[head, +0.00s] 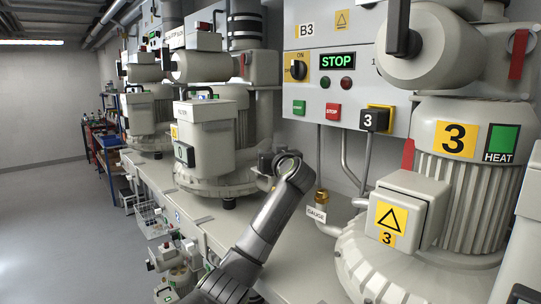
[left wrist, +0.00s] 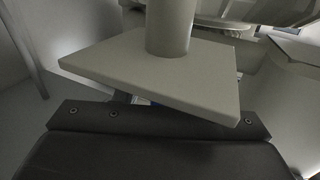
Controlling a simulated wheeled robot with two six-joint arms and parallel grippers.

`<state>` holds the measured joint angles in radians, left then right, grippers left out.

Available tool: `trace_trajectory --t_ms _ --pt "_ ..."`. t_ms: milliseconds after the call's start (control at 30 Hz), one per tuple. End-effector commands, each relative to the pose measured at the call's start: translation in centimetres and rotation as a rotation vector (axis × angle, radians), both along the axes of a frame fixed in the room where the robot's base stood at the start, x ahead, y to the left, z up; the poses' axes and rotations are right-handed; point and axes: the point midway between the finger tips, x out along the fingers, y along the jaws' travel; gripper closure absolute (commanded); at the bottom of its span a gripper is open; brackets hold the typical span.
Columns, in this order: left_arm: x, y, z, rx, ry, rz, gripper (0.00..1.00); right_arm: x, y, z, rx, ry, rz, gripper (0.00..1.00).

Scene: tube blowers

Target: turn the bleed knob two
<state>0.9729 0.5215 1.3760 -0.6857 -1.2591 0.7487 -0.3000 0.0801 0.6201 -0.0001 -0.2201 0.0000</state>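No knob labelled as bleed knob two can be made out in either view. My left arm rises from the bottom of the head view, and my left gripper (head: 266,163) is at its upper end, by the base of the middle blower (head: 205,140). Its fingertips are hidden or too small to tell open from shut. In the left wrist view, a pale flat plate (left wrist: 165,75) with a round post (left wrist: 170,25) stands close in front of the dark gripper body; contact cannot be told. My right gripper is not in view.
Blower 3 (head: 470,180) fills the right side. Panel B3 (head: 345,75) has an ON switch (head: 298,69), a lit STOP display and buttons. A brass fitting (head: 321,197) labelled GAUGE stands right of my arm. Open floor (head: 60,220) lies at left.

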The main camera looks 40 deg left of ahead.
Motion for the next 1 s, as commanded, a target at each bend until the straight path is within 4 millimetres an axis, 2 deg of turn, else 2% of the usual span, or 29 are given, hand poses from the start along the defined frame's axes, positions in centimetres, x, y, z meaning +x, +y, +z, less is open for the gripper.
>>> trace_trajectory --t_ms 167,400,600,800,1000 --pt "0.0 0.0 1.6 0.000 -0.005 0.000 0.64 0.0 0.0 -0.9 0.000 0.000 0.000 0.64" --pt "0.0 0.0 5.7 0.000 -0.006 0.000 0.64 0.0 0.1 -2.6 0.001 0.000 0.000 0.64" --pt "0.0 0.0 8.5 -0.001 -0.002 0.001 0.64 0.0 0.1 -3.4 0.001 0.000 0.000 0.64" --pt "0.0 0.0 9.8 -0.001 0.000 0.000 0.64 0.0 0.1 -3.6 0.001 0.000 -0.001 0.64" --pt "0.0 0.0 9.9 -0.001 0.001 0.000 0.64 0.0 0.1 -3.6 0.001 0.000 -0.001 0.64"
